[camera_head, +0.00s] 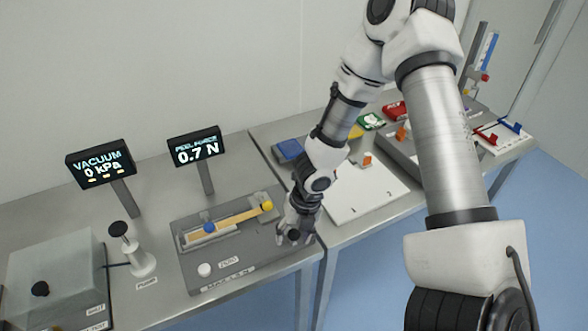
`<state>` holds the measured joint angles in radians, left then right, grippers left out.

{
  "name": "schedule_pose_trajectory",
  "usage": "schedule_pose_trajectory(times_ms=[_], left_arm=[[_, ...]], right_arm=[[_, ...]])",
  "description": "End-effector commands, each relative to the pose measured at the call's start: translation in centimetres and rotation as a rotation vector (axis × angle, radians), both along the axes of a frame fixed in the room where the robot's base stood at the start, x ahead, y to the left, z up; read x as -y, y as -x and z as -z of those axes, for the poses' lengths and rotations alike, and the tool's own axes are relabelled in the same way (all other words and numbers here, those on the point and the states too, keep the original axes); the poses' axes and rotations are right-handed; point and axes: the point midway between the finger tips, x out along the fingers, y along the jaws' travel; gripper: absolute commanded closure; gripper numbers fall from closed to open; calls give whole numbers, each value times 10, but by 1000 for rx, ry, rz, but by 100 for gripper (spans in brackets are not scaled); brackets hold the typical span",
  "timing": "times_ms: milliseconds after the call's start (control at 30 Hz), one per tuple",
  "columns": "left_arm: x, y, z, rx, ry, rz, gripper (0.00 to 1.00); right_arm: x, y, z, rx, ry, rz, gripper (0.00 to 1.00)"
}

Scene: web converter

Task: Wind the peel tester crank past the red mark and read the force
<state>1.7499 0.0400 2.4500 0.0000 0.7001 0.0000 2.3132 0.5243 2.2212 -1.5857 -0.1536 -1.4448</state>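The peel tester (235,265) is a grey base on the steel bench, with a tan strip (238,216) between a blue knob (209,228) and a yellow ball (267,206). A white button (204,269) sits at its front left. The peel force display (195,148) behind it reads 0.7 N. My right gripper (293,238) points down at the right end of the tester. The crank and the red mark cannot be made out; the gripper covers that end. Whether its fingers hold anything is not clear. My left gripper is out of view.
Left of the tester stand a pump (141,262) with a black knob, a clear-lidded box (58,272) and a vacuum display (100,163) reading 0 kPa. The bench front edge is close to the gripper.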

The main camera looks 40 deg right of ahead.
Motion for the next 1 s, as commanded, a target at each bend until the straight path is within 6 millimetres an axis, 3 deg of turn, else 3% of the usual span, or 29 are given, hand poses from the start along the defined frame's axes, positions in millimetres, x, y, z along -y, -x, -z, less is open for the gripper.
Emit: schedule_pose_trajectory(times_ms=[267, 367, 600, 700, 1000], left_arm=[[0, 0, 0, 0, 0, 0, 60], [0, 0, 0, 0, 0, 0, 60], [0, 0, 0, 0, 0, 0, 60], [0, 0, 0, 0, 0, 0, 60], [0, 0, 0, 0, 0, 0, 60]], right_arm=[[4, -1, -17, 7, 3, 6, 43], [5, 2, -34, 5, -4, 4, 43], [16, 7, -97, 6, -3, 2, 43], [19, 9, -111, 3, -2, 1, 43], [20, 11, -117, -2, -1, 0, 43]])
